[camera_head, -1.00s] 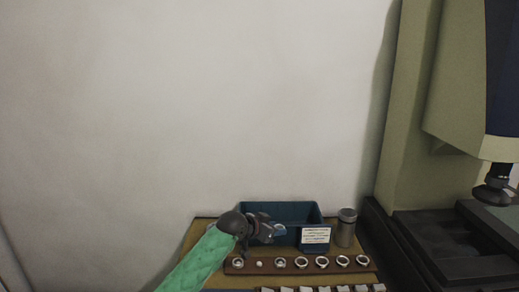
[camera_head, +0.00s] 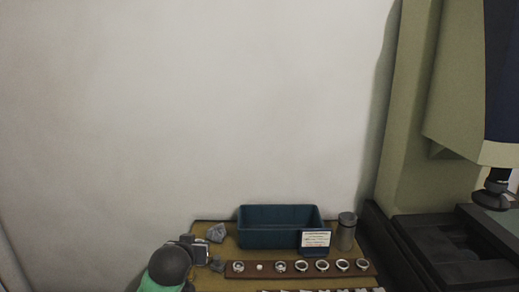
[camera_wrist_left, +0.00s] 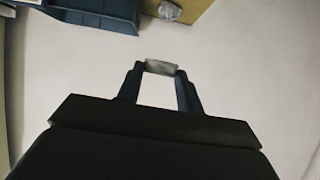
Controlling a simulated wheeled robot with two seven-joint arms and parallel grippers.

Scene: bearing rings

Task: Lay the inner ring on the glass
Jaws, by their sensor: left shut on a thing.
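My left gripper (camera_head: 203,251) is at the left end of the tan table in the head view. In the left wrist view its two fingers (camera_wrist_left: 160,70) are shut on a small silvery metal piece (camera_wrist_left: 160,67). It looks like a ring seen edge-on, and I cannot tell which ring it is. At the far right of the head view, a pale greenish surface (camera_head: 507,203) under the machine's dark nozzle looks like the glass. It is partly cut off by the frame and far from my left gripper. My right gripper is not in view.
A brown strip (camera_head: 250,270) with several metal rings lies along the table front. A blue bin (camera_head: 265,241), a grey cylinder (camera_head: 346,232) and a crumpled grey rag (camera_head: 216,232) stand behind it. The olive machine (camera_head: 410,120) rises at the right.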

